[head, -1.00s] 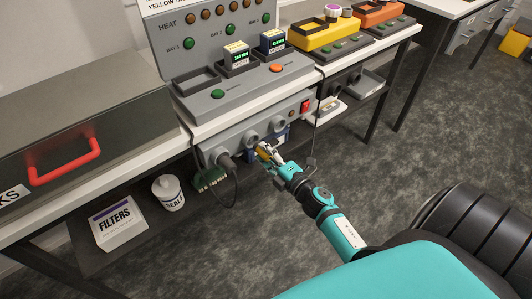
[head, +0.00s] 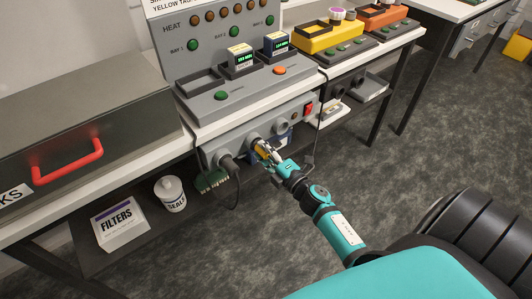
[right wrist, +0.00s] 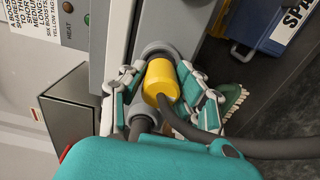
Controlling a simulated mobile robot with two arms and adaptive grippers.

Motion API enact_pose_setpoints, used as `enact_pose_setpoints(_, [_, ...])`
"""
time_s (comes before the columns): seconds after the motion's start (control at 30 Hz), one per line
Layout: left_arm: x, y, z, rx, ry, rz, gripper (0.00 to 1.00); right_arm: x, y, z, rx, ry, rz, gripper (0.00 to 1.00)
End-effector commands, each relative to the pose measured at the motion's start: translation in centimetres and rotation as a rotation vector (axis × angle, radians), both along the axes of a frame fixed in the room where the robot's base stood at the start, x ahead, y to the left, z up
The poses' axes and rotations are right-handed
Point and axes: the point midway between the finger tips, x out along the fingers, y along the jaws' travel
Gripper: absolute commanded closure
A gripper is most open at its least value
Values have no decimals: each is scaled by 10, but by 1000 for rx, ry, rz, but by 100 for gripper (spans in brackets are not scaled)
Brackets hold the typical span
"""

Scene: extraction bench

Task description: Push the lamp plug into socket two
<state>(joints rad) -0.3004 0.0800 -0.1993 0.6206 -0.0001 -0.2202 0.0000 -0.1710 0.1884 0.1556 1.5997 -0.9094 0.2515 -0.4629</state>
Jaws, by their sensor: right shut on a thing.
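The yellow lamp plug (right wrist: 162,82) has a grey cable (right wrist: 215,143) trailing from its back. My right gripper (right wrist: 163,92) is shut on it, with a finger on each side. The plug's front is at a round grey socket (right wrist: 157,48), the middle one on the front of the grey socket box (head: 214,153). How deep the plug sits in it is hidden. In the head view my right gripper (head: 265,152) reaches the box from the lower right. My left gripper is not in view.
A dark plug (head: 229,163) with a hanging cable fills the socket to the left. The socket to the right (head: 283,128) looks empty. A red switch (head: 309,108) is farther right. A green brush (head: 211,181), a blue case (right wrist: 272,22) and a seals tub (head: 170,192) are below.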

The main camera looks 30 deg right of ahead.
Motion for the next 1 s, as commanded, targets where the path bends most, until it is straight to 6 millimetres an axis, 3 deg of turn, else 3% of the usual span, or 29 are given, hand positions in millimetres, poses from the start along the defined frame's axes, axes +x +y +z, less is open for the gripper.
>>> enact_pose_setpoints(0.33, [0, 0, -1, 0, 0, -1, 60, 9, 1, 0, 0, -1, 1, 100])
enact_pose_setpoints(0.37, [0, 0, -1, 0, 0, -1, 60, 9, 1, 0, 0, -1, 1, 68])
enact_pose_setpoints(0.57, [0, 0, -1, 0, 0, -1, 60, 9, 1, 0, 0, -1, 1, 42])
enact_pose_setpoints(0.87, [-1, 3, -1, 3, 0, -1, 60, 7, 1, 0, 0, 0, 0, 42])
enact_pose_setpoints(1.0, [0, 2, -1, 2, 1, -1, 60, -8, 0, -1, 1, 2, 0, 42])
